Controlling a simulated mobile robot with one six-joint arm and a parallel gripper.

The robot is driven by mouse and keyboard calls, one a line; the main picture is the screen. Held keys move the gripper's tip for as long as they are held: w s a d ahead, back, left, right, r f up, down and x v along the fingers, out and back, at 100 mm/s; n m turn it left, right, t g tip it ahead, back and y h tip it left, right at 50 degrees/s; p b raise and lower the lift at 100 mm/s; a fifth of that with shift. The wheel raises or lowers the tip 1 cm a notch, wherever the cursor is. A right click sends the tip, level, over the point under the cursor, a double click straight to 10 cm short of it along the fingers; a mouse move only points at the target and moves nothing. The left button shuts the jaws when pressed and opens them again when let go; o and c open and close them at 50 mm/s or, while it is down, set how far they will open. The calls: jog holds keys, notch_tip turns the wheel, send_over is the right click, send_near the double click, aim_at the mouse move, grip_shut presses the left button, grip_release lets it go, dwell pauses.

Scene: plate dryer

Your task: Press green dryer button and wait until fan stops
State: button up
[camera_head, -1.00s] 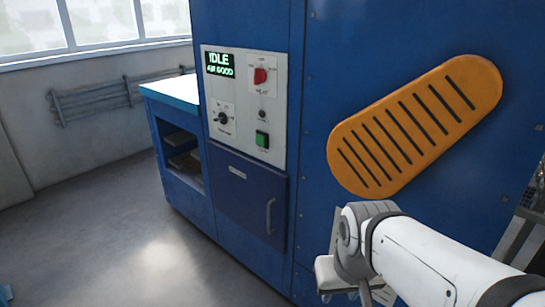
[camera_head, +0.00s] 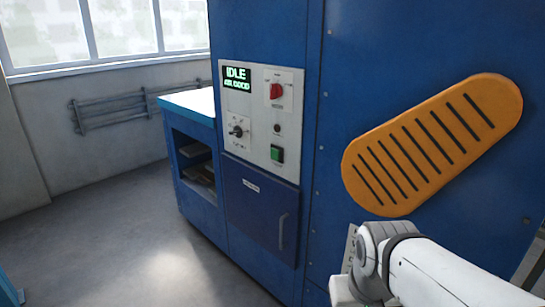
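The panel's display (camera_head: 237,78) reads IDLE, with a smaller line that looks like AIR GOOD. A red rotary switch (camera_head: 277,91) sits above the button, and a black knob (camera_head: 238,131) sits to its left. My white arm reaches in from the lower right, well below and to the right of the button. My gripper's fingers are not visible, so its opening does not show.
An orange slotted plate (camera_head: 432,146) is on the cabinet's right face, above my arm. A blue door (camera_head: 260,212) with a vertical handle is below the panel. A blue shelf unit (camera_head: 194,160) stands left of it. The grey floor (camera_head: 110,245) at left is clear.

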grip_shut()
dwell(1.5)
